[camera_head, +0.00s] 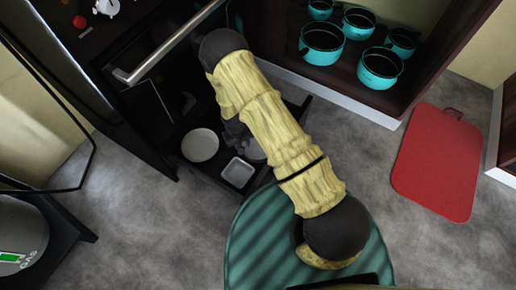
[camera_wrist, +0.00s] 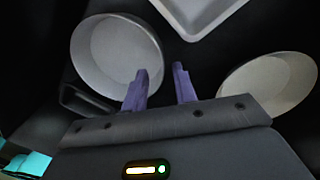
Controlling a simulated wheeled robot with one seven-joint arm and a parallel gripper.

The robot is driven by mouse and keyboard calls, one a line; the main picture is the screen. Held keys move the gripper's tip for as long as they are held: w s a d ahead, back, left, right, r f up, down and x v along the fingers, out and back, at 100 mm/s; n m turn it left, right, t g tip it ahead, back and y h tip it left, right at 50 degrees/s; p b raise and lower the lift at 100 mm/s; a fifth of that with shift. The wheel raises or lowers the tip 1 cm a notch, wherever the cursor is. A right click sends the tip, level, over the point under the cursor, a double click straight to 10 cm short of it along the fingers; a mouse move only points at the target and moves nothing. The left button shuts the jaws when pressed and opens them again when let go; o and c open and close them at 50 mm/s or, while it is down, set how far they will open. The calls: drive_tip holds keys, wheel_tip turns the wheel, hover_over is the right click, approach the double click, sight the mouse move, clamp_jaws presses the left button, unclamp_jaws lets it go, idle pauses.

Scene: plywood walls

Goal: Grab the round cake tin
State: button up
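Two round tins sit in the open dark drawer below the oven. One is a pale, wide tin (camera_head: 200,145), at the right in the wrist view (camera_wrist: 270,85). The other is a grey tin (camera_head: 256,150), partly hidden by my arm in the head view and at the left in the wrist view (camera_wrist: 117,55). I cannot tell which is the cake tin. My gripper (camera_wrist: 160,80) is open and empty. In the wrist view its left finger overlaps the grey tin's rim and the right finger is outside it. Contact cannot be told.
A pale rectangular tin (camera_head: 238,172) lies between the round ones, also at the top of the wrist view (camera_wrist: 200,12). The oven handle (camera_head: 170,45) juts out above the drawer. Several turquoise pots (camera_head: 322,43) stand in the right cupboard. A red board (camera_head: 440,162) lies on the floor.

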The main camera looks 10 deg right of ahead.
sight(254, 153)
wheel_tip(254, 153, down, 4)
drive_tip(key=b, duration=0.3)
drive_tip(key=shift+w+f, duration=0.1)
drive_tip(key=shift+f, duration=0.15)
clamp_jaws()
